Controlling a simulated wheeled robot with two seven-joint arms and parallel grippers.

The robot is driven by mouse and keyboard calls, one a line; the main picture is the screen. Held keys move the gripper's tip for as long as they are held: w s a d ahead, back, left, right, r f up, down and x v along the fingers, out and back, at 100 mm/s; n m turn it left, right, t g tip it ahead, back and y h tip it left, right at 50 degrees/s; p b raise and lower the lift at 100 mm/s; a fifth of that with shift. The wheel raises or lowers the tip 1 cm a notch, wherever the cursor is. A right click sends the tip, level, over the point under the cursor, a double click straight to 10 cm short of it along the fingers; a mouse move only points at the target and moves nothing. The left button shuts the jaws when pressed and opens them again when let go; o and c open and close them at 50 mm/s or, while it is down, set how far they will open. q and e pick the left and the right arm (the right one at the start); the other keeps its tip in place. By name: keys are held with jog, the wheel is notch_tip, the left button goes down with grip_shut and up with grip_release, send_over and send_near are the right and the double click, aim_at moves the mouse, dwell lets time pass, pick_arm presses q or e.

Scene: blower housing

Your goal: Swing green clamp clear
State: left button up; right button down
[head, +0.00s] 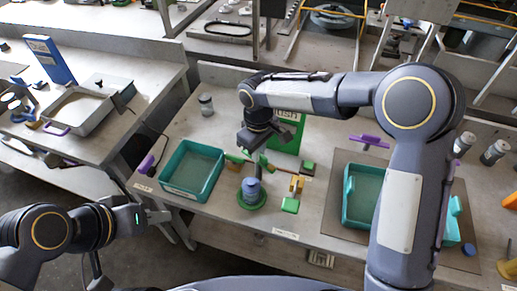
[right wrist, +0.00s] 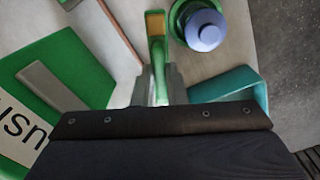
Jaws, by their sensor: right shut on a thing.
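The green clamp (right wrist: 158,55) shows in the right wrist view as a narrow green bar with a yellow end. My right gripper (right wrist: 157,88) is shut on this bar. In the head view the right gripper (head: 250,151) is low over the bench at the back of the blue-capped part, and its fingers partly hide the clamp. The blue-capped part (head: 251,188) stands upright in a green ring (head: 252,203); it also shows in the right wrist view (right wrist: 205,30). My left gripper (head: 158,216) is off the bench's front left edge, apart from everything; its finger gap is unclear.
A teal bin (head: 172,188) stands left of the fixture, and another teal bin (head: 347,208) stands right on a brown mat. A green sign (head: 293,133) stands close behind the right gripper. A green block (head: 290,205) and a yellow piece (head: 297,185) sit right of the ring.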

jog(key=shift+n+p, duration=0.3)
jog(key=shift+n, duration=1.8)
jog(key=c, duration=1.5)
grip_release()
jog(key=shift+o, duration=0.2)
jog(key=shift+r, duration=0.1)
notch_tip(320, 180, up, 8)
jog(key=shift+f, duration=0.25)
jog(key=shift+r, duration=0.1)
